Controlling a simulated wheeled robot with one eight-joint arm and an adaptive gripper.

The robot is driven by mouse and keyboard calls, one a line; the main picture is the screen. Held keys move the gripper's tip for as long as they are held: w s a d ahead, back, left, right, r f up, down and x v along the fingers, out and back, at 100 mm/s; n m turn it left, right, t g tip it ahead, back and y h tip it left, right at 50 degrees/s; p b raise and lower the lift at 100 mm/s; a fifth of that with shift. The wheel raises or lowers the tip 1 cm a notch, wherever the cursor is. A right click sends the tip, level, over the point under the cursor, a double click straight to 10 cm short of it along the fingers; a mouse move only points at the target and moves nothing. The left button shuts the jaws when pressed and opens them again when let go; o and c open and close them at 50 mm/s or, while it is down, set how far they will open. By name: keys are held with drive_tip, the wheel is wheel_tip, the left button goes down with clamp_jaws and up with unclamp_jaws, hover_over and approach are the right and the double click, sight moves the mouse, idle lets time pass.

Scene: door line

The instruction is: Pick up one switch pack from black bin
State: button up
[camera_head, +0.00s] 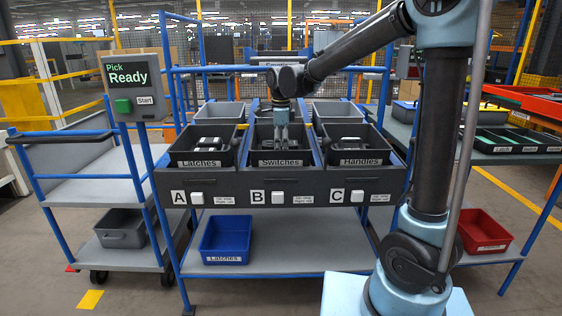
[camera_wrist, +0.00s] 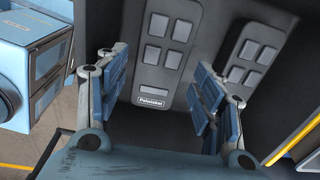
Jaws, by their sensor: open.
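The black bin labelled Switches (camera_head: 279,163) stands in the middle of the rack's front row. My gripper (camera_head: 281,140) points down into it from above. In the wrist view my gripper (camera_wrist: 160,82) is open, its blue-padded fingers apart and nothing held between them. In the head view the packs are too small and covered to tell apart.
The Latches bin (camera_head: 197,161) and Handles bin (camera_head: 358,161) stand close on either side. Grey bins (camera_head: 224,112) stand behind. A blue bin (camera_head: 225,240) sits on the lower shelf; a red bin (camera_head: 482,231) is at the right. A Pick Ready panel (camera_head: 131,77) stands at left.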

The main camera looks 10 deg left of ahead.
drive_tip(key=shift+w+a+f, duration=0.1)
drive_tip(key=shift+f, duration=1.1)
drive_tip(key=shift+w+a+f, duration=0.1)
drive_tip(key=shift+f, duration=1.05)
drive_tip(key=c, duration=0.9)
drive_tip(key=shift+r, duration=0.1)
